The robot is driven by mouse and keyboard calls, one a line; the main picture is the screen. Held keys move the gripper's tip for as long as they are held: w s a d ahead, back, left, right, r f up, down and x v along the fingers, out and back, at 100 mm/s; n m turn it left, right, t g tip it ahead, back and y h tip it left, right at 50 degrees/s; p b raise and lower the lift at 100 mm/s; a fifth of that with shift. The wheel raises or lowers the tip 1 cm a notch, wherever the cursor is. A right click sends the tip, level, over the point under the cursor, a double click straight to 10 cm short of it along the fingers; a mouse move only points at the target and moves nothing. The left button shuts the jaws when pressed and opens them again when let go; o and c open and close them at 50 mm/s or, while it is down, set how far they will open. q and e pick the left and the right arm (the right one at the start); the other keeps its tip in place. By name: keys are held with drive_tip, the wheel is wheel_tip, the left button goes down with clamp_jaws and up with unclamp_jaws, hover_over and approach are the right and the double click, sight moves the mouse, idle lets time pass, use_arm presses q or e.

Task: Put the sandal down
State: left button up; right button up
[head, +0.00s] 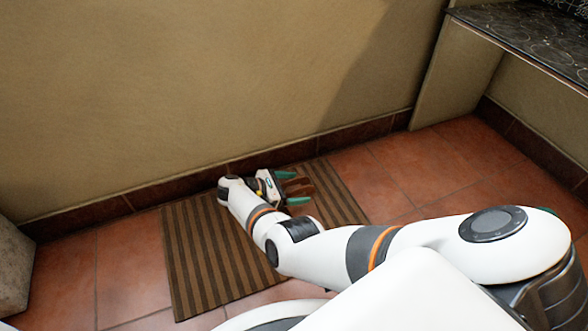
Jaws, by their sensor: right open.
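A brown sandal (299,188) is at the far part of the striped mat (205,260), small and partly hidden by my right gripper. My right gripper (293,188) is low over the mat, with its green-tipped fingers open on either side of the sandal. I cannot tell whether the fingers touch it. The sandal appears to rest on the mat, but its underside is hidden. My left gripper is not in view.
The mat lies on red floor tiles (125,262) beside a beige wall (190,90) with a dark skirting. A dark-topped ledge (530,35) is at the upper right. A pale block (12,265) stands at the left edge. Tiles right of the mat are clear.

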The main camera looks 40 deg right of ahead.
drive_tip(key=v, duration=1)
drive_tip(key=shift+w+a+r, duration=0.1)
drive_tip(key=shift+a, duration=0.2)
drive_tip(key=shift+w+a+r, duration=0.1)
drive_tip(key=shift+a+r, duration=0.15)
drive_tip(key=shift+a, duration=0.3)
